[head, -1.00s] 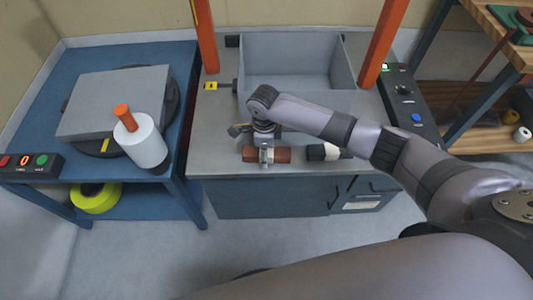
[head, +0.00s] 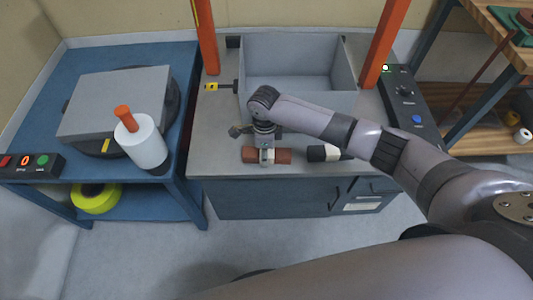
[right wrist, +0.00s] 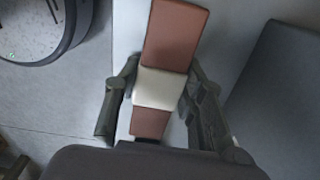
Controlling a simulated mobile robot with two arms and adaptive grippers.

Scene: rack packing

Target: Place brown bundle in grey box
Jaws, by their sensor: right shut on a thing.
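The brown bundle (head: 283,156), a reddish-brown block with a pale band around its middle, is near the front edge of the grey worktop. My right gripper (head: 265,155) comes down on it from above and is shut on its middle. In the right wrist view the bundle (right wrist: 175,38) lies lengthwise between the two fingers (right wrist: 158,90), which sit on either side of the pale band. I cannot tell whether it touches the worktop. The open grey box (head: 335,104) stands behind the gripper and looks empty; my arm covers part of its front. My left gripper is not in view.
A black-and-white bundle (head: 318,153) lies right of the brown one, close to my forearm. Orange posts (head: 378,45) flank the box. A control panel (head: 405,95) is at right. A blue table (head: 185,85) at left holds a wrapping turntable and a white roll (head: 145,145).

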